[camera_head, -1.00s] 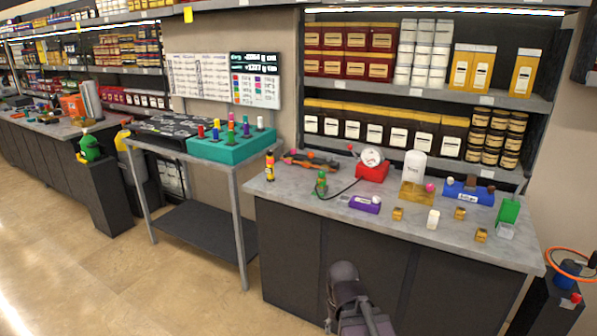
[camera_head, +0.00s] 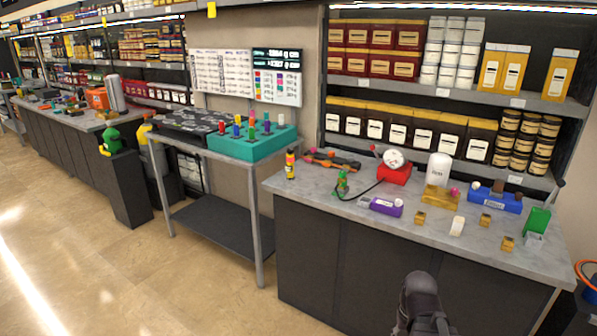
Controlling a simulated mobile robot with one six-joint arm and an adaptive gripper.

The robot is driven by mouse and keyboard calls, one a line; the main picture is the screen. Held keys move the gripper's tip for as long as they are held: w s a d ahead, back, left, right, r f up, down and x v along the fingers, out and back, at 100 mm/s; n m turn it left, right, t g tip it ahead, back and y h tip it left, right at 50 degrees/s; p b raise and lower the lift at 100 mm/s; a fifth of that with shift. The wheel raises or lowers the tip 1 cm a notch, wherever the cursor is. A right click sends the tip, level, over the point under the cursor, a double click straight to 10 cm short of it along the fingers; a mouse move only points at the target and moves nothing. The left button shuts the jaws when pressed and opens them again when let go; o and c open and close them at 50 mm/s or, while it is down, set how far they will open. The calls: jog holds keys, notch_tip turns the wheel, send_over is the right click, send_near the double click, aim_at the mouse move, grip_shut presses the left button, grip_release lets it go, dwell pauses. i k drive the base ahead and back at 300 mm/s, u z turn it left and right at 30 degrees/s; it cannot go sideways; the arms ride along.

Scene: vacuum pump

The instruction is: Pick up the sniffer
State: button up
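I cannot tell for certain which thing is the sniffer. A small green upright piece (camera_head: 341,184) stands on the grey counter (camera_head: 320,195), and a black cable runs from it to a red device with a round white dial (camera_head: 394,168). My gripper is not in view.
A white bottle on a gold base (camera_head: 438,170), a blue block (camera_head: 493,200), small gold cubes (camera_head: 507,243) and a green box (camera_head: 538,220) stand on the counter's right half. A yellow-red bottle (camera_head: 290,165) stands at its left end. Floor is clear at left.

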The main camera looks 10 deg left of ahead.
aim_at(290, 166)
jog(key=u, duration=0.05)
jog(key=i, duration=1)
jog(key=z, duration=0.05)
